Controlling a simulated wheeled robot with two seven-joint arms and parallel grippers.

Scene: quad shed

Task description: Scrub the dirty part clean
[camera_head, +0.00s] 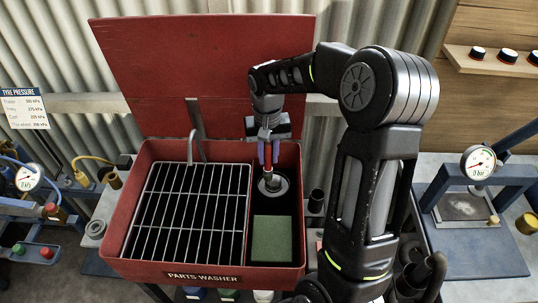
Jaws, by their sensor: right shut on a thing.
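The red parts washer (190,272) stands open with its red lid (160,60) upright behind it. In the narrow right compartment, a round grey metal piece (281,188) sits towards the back and a flat green pad (271,240) lies at the front. My right gripper (267,156) points down over the back of this compartment. It is shut on a slim red-handled tool (268,160), whose lower end reaches down to the round grey piece. I cannot tell if they touch, or where the dirt is. My left gripper is out of view.
A bent grey spout (192,142) rises at the rack's back edge. A blue press with a gauge (478,163) stands on the right bench. Another gauge (28,178) and hoses are at the left.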

